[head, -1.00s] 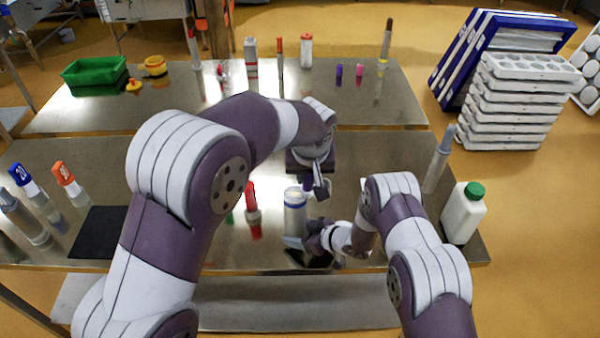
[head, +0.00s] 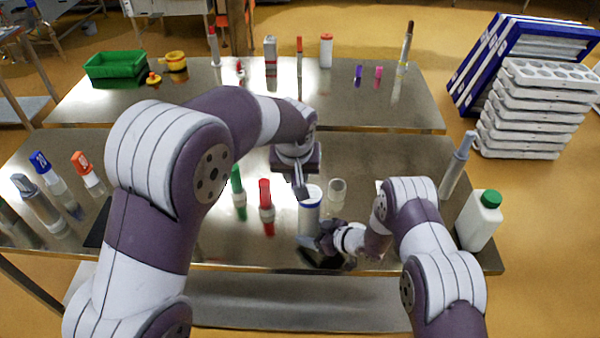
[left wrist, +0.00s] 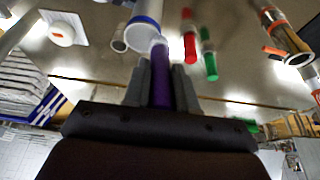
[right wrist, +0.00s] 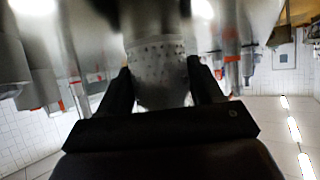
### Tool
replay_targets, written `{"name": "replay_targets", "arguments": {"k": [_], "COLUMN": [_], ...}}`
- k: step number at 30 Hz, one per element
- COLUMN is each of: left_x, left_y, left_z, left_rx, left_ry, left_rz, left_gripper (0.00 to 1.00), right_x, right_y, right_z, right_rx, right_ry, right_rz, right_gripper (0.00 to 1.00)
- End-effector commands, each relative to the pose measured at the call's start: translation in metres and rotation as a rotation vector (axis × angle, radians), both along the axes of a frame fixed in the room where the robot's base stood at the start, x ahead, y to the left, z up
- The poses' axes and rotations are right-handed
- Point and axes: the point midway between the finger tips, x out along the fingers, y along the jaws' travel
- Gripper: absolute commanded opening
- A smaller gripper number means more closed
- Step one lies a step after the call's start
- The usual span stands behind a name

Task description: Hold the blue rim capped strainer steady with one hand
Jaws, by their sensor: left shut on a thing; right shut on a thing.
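The blue-rimmed strainer (head: 309,213) stands upright with a pale top, near the front middle of the near table. It also shows in the left wrist view (left wrist: 146,28). My right gripper (head: 318,238) is shut on its lower part; the right wrist view shows a pale, perforated wall (right wrist: 160,75) between the fingers. My left gripper (head: 302,192) is above and just behind the strainer. It is shut on a purple marker-like stick (left wrist: 160,85), whose end is close to the strainer's rim in the left wrist view. I cannot tell whether they touch.
Red (head: 265,195) and green (head: 238,190) markers stand left of the strainer, a clear cup (head: 337,188) just right. A green-capped bottle (head: 479,220) and a tall tube (head: 457,165) stand at right. Several capped bottles (head: 60,185) stand at left.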

Motion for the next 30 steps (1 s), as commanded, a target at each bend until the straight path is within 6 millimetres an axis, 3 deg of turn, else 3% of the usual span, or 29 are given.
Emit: {"name": "replay_targets", "arguments": {"k": [15,26,30], "left_x": [0.001,0.001,0.001], "left_y": [-0.001,-0.001,-0.001], "left_z": [0.058,0.062,0.074], "left_rx": [-0.002,-0.002,-0.002], "left_ry": [-0.003,-0.002,-0.005], "left_rz": [-0.001,-0.001,0.000], "left_gripper": [0.00,0.00,0.00], "right_x": [0.000,0.000,0.000], "right_y": [0.000,0.000,0.000], "right_z": [0.000,0.000,0.000], "right_rx": [-0.001,-0.001,-0.001], "right_ry": [0.000,0.001,0.001], "right_rz": [0.000,0.000,0.000], "right_gripper": [0.48,0.48,0.48]}}
